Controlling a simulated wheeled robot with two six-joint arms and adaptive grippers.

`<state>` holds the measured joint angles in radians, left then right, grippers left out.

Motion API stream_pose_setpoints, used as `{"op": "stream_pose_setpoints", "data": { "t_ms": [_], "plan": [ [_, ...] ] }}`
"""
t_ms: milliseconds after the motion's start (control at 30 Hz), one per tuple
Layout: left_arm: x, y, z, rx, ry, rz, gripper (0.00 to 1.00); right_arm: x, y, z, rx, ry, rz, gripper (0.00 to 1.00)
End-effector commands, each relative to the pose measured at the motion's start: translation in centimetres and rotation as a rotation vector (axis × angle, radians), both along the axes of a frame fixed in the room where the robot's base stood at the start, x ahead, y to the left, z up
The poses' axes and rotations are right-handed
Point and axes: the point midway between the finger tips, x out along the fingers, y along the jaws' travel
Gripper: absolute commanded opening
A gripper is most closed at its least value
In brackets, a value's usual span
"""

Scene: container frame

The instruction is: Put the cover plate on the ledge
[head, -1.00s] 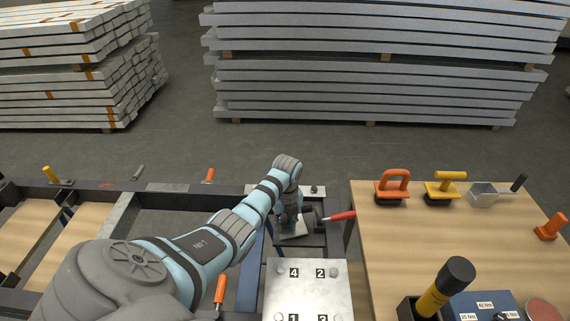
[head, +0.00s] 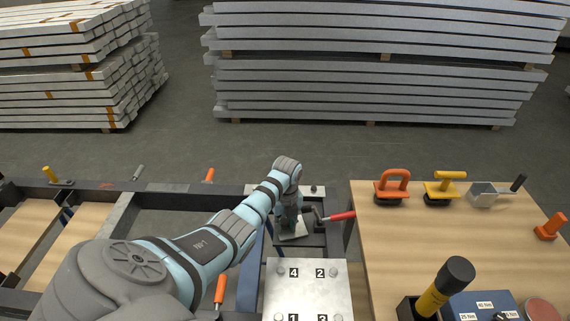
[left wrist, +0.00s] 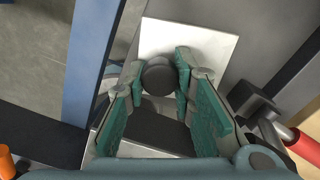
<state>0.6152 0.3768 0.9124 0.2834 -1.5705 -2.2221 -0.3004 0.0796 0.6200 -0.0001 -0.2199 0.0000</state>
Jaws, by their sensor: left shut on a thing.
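My left gripper (head: 290,224) reaches down into the dark frame bay just beyond the numbered plate. It is shut on the dark round knob of a small pale plate, which I take as the cover plate (head: 300,236). In the left wrist view the knob (left wrist: 159,76) sits between the green-padded fingers, with the pale cover plate (left wrist: 205,42) below and beyond it. The fingers hide part of the plate. I cannot tell whether it touches the surface beneath, or which frame edge is the ledge. My right gripper is not in view.
A bolted plate numbered 1 to 4 (head: 308,292) lies nearer me. A red-handled tool (head: 340,216) lies close right of the gripper. A blue frame bar (left wrist: 88,70) runs to the left. A wooden table (head: 440,235) with several tools stands at right.

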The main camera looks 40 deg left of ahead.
Motion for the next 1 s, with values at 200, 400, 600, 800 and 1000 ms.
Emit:
{"op": "stream_pose_setpoints", "data": {
  "t_ms": [200, 400, 600, 800, 1000],
  "plan": [
    [0.0, 0.0, -0.1, 0.000, -0.001, 0.000, 0.00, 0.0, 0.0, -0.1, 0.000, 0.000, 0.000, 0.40],
    [0.0, 0.0, -0.1, 0.000, -0.001, 0.000, 0.45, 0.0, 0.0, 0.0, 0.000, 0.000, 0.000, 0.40],
    [0.0, 0.0, -0.1, 0.000, 0.000, 0.000, 0.47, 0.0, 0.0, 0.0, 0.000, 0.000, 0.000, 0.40],
    [0.1, 0.0, 0.7, 0.001, -0.003, 0.000, 0.47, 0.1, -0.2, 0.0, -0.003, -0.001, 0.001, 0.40],
    [0.2, -0.1, 4.6, 0.001, -0.007, -0.001, 0.47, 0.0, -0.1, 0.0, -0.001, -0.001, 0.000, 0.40]
  ]
}}
